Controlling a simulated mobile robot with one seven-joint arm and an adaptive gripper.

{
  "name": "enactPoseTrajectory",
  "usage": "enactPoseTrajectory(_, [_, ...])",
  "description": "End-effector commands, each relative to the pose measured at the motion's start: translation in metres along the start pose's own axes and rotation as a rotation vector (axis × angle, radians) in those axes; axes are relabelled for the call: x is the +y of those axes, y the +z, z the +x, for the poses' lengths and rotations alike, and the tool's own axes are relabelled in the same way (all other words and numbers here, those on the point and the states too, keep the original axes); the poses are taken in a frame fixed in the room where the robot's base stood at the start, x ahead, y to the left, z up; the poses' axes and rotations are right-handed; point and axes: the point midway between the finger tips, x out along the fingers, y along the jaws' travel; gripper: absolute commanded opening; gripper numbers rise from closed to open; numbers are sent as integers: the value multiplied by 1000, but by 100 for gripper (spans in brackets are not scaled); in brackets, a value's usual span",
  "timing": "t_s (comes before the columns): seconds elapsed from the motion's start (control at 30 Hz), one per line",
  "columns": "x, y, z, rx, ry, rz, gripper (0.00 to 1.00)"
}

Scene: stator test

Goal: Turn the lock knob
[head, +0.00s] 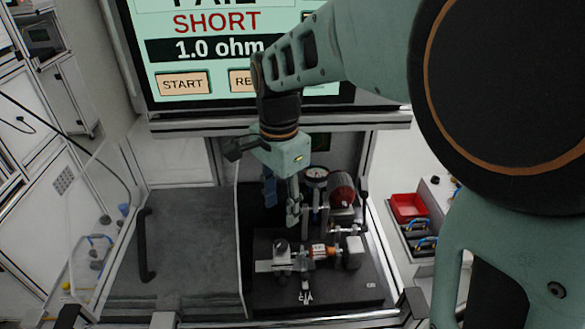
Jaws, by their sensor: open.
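The test fixture stands on a dark base plate (335,290) inside the bench. A small dark round knob (281,247) sits on a metal block at the fixture's left; I cannot tell for sure that it is the lock knob. A copper-coloured part, likely the stator (320,251), lies to its right between metal blocks. A red round part (341,190) stands behind, beside a dial gauge (317,177). My gripper (282,207) points down above and behind the dark knob. Its fingers are apart with nothing seen between them, and they appear not to touch the fixture.
A screen (215,48) above reads "SHORT" and "1.0 ohm". A grey panel with a black handle (147,245) lies left of the fixture. A red bin (408,207) and tools stand at the right. My arm covers much of the right side.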

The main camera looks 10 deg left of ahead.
Motion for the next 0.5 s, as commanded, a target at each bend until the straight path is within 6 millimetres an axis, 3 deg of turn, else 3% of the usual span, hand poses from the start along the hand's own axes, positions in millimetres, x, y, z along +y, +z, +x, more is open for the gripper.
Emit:
enactPoseTrajectory(0.27, [1,7,25,-5,14,14,41])
enactPoseTrajectory(0.5, [2,6,71,-5,13,13,41])
